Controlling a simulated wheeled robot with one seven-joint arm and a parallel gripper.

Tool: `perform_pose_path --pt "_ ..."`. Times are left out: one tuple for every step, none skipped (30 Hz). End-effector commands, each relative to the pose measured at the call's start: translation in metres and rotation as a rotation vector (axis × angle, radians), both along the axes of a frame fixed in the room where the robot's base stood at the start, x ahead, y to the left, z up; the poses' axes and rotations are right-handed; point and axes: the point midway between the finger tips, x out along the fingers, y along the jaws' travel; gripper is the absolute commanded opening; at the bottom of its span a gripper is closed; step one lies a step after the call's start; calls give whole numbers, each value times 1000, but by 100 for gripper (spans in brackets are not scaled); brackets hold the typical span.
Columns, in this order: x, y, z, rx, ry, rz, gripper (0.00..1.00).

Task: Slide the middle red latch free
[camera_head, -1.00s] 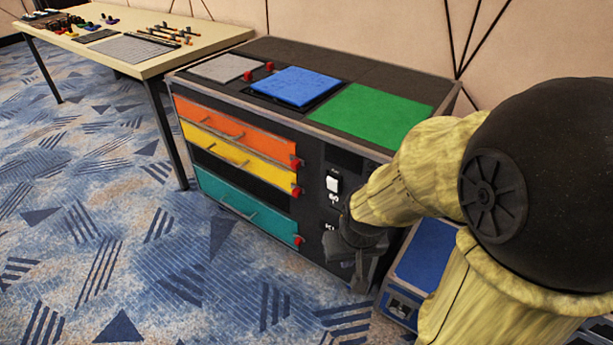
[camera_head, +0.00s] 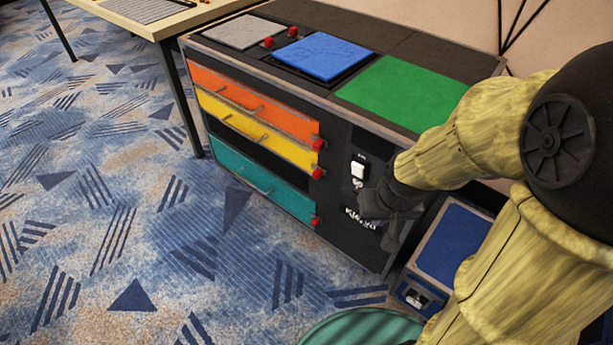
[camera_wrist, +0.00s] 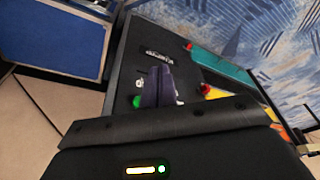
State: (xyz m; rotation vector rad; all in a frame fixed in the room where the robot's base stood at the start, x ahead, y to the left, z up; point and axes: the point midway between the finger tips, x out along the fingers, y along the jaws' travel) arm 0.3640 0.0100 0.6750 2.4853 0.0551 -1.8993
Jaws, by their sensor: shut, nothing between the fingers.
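The dark cabinet (camera_head: 340,225) has an orange drawer (camera_head: 250,100), a yellow drawer (camera_head: 255,130) and a teal drawer (camera_head: 262,182). A small red latch sits at the right end of each. The middle red latch (camera_head: 318,173) is beside the yellow drawer's right end; it also seems to show in the wrist view (camera_wrist: 205,90), just right of my fingers. The upper latch (camera_head: 318,144) and lower latch (camera_head: 316,221) are above and below it. My gripper (camera_head: 370,207) is shut and empty, in front of the cabinet's right part, right of the latches and apart from them.
A white switch (camera_head: 358,170) is on the cabinet front, just above my gripper. A blue-topped box (camera_head: 455,242) stands right of the cabinet. A round green striped object (camera_head: 365,328) is at the bottom edge. A table (camera_head: 185,18) stands at the upper left. Carpet in front is clear.

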Motion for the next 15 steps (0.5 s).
perform_pose_path --pt "11 7 -7 3 -14 23 0" --pt "19 13 -10 6 -29 40 0" --pt "31 21 -16 7 -53 66 0" --pt "41 27 -21 4 -72 85 0" --pt "51 34 -26 0 -92 105 0" --pt "65 44 -34 -10 -122 134 0" --pt "76 52 -39 -21 -147 155 0" --pt "85 59 -45 -34 -169 177 0" --pt "98 68 -54 -57 -200 203 0" --pt "107 74 -60 -77 -223 222 0" --pt "116 81 -66 -99 -246 243 0" --pt "126 88 -75 -135 -277 269 0" --pt "134 94 -81 -162 -299 289 0" --pt "141 100 -87 -193 -321 308 0" --pt "150 108 -95 -237 -351 336 0"
